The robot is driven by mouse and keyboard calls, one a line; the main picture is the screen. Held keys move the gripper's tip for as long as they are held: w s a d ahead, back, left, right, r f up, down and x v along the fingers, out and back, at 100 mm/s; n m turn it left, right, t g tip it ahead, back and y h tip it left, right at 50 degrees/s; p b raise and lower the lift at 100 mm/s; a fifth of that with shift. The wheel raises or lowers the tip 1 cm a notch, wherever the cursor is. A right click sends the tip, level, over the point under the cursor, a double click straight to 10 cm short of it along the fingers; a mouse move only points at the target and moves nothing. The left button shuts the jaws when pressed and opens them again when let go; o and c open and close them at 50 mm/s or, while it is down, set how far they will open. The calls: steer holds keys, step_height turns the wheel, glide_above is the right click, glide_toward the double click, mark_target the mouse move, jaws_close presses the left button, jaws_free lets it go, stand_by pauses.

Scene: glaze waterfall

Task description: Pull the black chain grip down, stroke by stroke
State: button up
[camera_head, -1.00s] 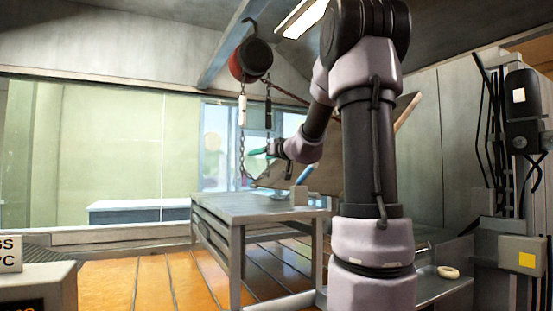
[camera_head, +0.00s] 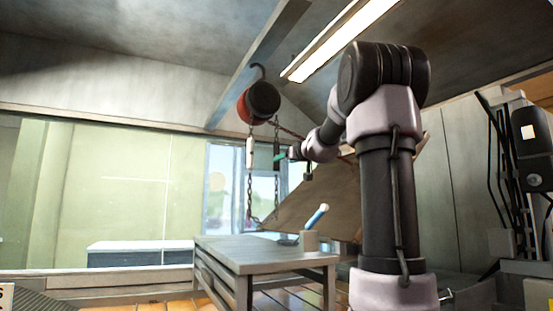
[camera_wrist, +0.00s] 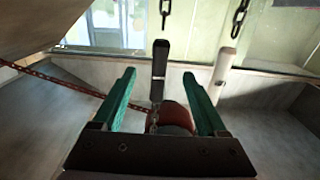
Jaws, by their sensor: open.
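The black chain grip (camera_head: 277,155) hangs on a chain under the red and black hoist (camera_head: 260,102). A white chain grip (camera_head: 250,152) hangs to its left. My gripper (camera_head: 287,154) is raised to about the black grip's height, just to its right in the head view. In the wrist view my gripper (camera_wrist: 159,75) has its green fingers apart. The black grip (camera_wrist: 160,70) appears between the fingertips there; I cannot tell whether it touches them. The white grip (camera_wrist: 222,72) is outside the right finger. The hoist (camera_wrist: 172,118) is partly hidden by my gripper.
A tilted brown board (camera_head: 320,202) lies behind. A red chain (camera_wrist: 65,85) slants across the wrist view's left side.

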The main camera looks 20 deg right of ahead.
steer(key=w+r, duration=0.1)
steer(key=w, duration=0.4)
steer(key=w+r, duration=0.1)
steer(key=w, duration=0.2)
steer(key=shift+w+a+r, duration=0.15)
steer(key=shift+r, duration=0.2)
steer(key=shift+c, duration=0.3)
jaws_close()
steer(key=shift+f, duration=0.1)
stand_by(1.1)
step_height(320, 180, down, 17)
stand_by(1.2)
